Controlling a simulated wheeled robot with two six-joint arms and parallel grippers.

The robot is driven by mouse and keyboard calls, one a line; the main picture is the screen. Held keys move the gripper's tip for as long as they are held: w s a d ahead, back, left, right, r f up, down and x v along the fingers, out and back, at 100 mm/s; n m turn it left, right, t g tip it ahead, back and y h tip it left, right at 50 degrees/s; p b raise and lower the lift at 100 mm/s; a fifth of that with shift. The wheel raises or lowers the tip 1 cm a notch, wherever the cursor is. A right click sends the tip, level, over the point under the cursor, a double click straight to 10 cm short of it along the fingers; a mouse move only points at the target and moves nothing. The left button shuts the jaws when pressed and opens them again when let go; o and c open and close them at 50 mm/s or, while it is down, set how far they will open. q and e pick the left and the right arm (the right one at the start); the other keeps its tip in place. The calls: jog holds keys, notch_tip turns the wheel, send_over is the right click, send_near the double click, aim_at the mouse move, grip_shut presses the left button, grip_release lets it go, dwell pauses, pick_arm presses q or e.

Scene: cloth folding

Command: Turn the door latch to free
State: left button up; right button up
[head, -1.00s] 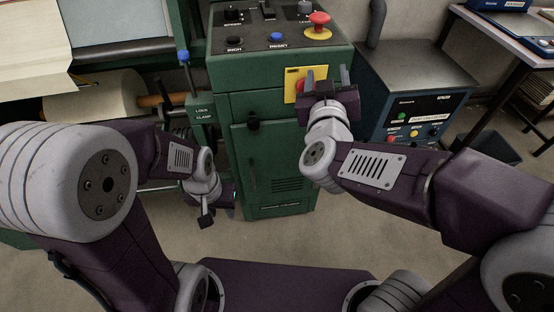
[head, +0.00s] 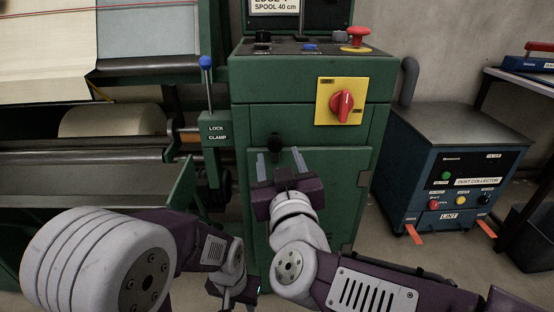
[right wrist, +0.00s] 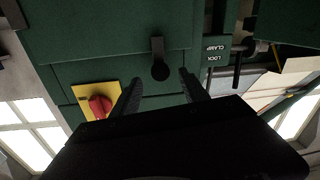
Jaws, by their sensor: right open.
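The door latch (head: 275,144) is a black knob on a short bar at the top of the green cabinet's door (head: 325,180). In the upside-down right wrist view the latch (right wrist: 159,62) shows its bar running straight up from the knob, between my fingers. My right gripper (head: 280,163) is open and empty, just below and in front of the latch in the head view; its fingers (right wrist: 160,77) are either side of it in the picture, and I see no contact. My left gripper (head: 234,292) hangs low at the bottom of the head view, its jaws unclear.
A yellow plate with a red rotary switch (head: 342,106) is right above the door. A lock clamp lever (head: 208,85) with a blue knob stands to the left. A red emergency button (head: 355,38) is on top. A dust collector (head: 450,165) stands at right.

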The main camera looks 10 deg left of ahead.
aim_at(276, 147)
jog(key=b+x, duration=0.1)
jog(key=x, duration=0.1)
jog(key=shift+w+a+f, duration=0.1)
jog(key=shift+w+f, duration=0.05)
jog(key=shift+w, duration=0.2)
jog(key=shift+w+a, duration=0.2)
jog(key=shift+w, duration=0.2)
pick_arm(q)
jog(key=shift+f, duration=0.95)
pick_arm(e)
grip_shut()
